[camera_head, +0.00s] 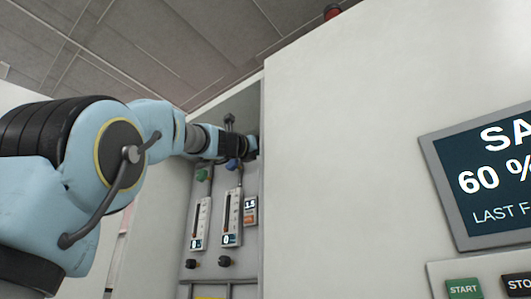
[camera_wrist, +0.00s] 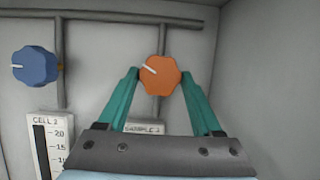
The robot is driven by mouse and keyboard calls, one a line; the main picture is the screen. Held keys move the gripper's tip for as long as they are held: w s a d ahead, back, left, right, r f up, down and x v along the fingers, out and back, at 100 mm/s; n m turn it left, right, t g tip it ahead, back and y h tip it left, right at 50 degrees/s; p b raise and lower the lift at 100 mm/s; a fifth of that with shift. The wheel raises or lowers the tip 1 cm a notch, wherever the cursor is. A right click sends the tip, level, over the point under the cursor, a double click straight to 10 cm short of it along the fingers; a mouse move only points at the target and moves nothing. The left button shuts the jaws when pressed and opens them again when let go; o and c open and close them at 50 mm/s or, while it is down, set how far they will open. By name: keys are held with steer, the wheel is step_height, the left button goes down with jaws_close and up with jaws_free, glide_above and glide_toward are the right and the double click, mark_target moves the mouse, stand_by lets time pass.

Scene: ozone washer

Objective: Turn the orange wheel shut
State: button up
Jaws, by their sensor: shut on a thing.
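The orange wheel (camera_wrist: 161,76) is a lobed knob with a white pointer mark that points to the upper left. It sits on a vertical pipe in the wrist view. My gripper (camera_wrist: 160,82) has its two teal fingers on either side of the wheel, shut on it. In the head view my gripper (camera_head: 249,148) reaches into the recess of the cabinet, and the orange wheel is hidden behind it there.
A blue wheel (camera_wrist: 36,66) is on the pipe to the left, above the CELL 2 gauge (camera_wrist: 48,140). A green wheel (camera_head: 202,174) is further left in the head view. The cabinet's side wall (camera_wrist: 270,80) stands close to the right. Pipes run across the back panel.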

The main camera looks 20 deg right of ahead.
steer(key=shift+c, duration=0.8)
steer(key=shift+n, duration=0.4)
steer(key=shift+s+d+n+t+y+p, duration=0.1)
steer(key=shift+n+t+y+p, duration=0.5)
steer(key=shift+n, duration=0.55)
steer(key=shift+a+n+t+y+p, duration=0.1)
steer(key=shift+n+t+y+p, duration=0.25)
steer(key=shift+n+p, duration=0.65)
steer(key=shift+s+d+n+t+y+p, duration=0.1)
steer(key=shift+n+t+y+p, duration=0.35)
steer(key=shift+n, duration=0.9)
steer(key=shift+n+t, duration=0.4)
steer(key=shift+n, duration=0.3)
steer(key=o, duration=1.3)
steer(key=shift+o, duration=0.2)
steer(key=b+v, duration=0.2)
steer(key=v, duration=0.8)
steer(key=shift+s+a+b, duration=0.3)
steer(key=shift+b, duration=0.1)
